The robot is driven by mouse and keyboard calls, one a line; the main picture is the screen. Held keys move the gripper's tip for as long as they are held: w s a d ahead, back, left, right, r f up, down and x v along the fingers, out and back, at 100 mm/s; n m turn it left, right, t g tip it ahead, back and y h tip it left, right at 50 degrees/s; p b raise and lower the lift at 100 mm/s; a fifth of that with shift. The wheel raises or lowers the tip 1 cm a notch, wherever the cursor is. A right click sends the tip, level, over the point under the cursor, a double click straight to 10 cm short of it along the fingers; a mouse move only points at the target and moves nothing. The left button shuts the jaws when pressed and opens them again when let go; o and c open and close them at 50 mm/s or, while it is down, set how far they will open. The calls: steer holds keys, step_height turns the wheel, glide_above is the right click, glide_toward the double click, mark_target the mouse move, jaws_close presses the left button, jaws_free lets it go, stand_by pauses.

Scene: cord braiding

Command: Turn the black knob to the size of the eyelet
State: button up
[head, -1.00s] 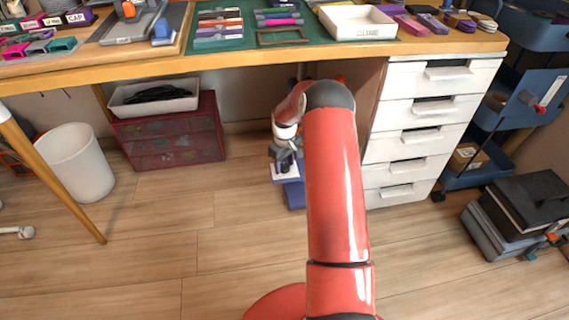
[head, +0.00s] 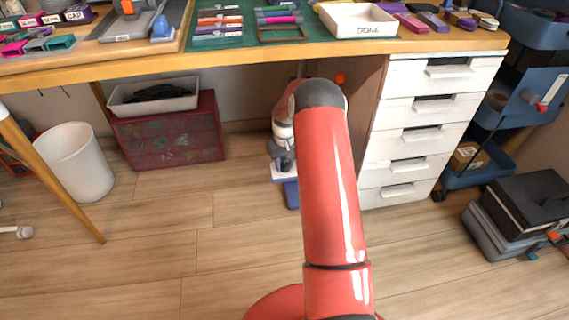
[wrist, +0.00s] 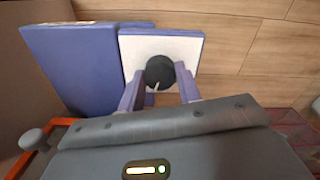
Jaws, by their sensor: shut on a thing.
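The black knob (wrist: 158,73) shows in the wrist view on a white square plate (wrist: 133,46) mounted on a purple block. A short white pointer mark on the knob points toward my gripper's body. My gripper (wrist: 160,78) has its two purple fingers on either side of the knob and is shut on it. In the head view the white plate (head: 279,179) and purple base (head: 292,196) show low under the table, partly behind my arm. I cannot make out size marks or an eyelet.
A larger purple block (wrist: 75,65) stands beside the plate in the wrist view. In the head view a white drawer unit (head: 410,150) is to the right and a dark red drawer box (head: 168,140) to the left. The wooden floor in front is clear.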

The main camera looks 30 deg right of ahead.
mark_target(285, 165)
steer(key=m, duration=0.5)
stand_by(0.6)
steer(key=o, duration=1)
step_height(285, 165, up, 8)
steer(key=shift+f, duration=0.1)
steer(key=shift+s, duration=0.1)
